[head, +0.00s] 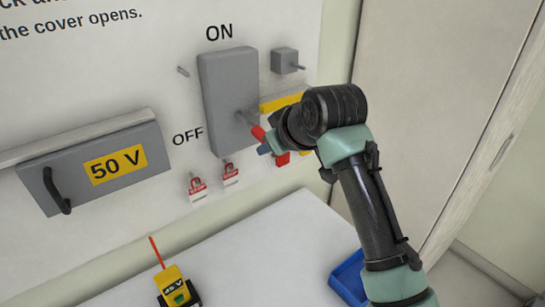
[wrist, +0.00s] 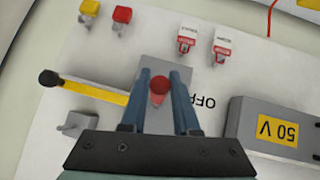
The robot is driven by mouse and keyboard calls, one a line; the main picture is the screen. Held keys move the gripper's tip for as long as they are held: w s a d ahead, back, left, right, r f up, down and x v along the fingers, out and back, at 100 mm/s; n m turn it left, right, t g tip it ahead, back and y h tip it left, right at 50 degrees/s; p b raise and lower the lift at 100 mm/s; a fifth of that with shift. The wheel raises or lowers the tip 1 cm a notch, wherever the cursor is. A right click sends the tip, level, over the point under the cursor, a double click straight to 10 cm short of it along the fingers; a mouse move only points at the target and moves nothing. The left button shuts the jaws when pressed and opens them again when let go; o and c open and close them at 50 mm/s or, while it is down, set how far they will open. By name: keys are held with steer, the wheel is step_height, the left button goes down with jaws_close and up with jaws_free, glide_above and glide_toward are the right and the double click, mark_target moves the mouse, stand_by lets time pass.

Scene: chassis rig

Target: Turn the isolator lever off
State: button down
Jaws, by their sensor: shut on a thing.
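The isolator is a grey box (head: 229,98) on the white panel, with ON printed above it and OFF at its lower left. Its lever (head: 245,117) sticks out from the box's lower right part and ends in a red grip (head: 258,132). My gripper (head: 266,145) is at that red end, with the arm coming from the lower right. In the wrist view the round red grip (wrist: 160,85) sits between the two blue fingers of my gripper (wrist: 157,95), which are shut on it. The grey box (wrist: 165,64) shows behind. The lever's exact angle is hard to tell.
Two red padlocks with tags (head: 196,186) hang below the box. A grey 50 V cover (head: 95,166) is at left. A yellow bar (wrist: 97,91) with a black knob (wrist: 50,78) is beside the isolator. A yellow meter (head: 175,287) and blue bin (head: 348,279) are below.

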step_height(320, 180, down, 6)
steer(key=w+a+t+y+b, duration=0.1)
steer(key=t+b, duration=0.4)
steer(key=b, duration=0.8)
steer(key=shift+w+a+f+m+t+y, duration=0.2)
steer(key=shift+w+a+m+t+y, duration=0.3)
steer(key=shift+y, duration=0.7)
steer(key=shift+w+d, duration=0.1)
steer(key=shift+d, duration=0.1)
steer(key=shift+r, duration=0.15)
steer(key=c, duration=0.7)
jaws_free()
steer(key=shift+w+a, duration=0.1)
steer(key=shift+o, duration=0.2)
steer(key=b+v, duration=0.2)
steer(key=v, duration=1.1)
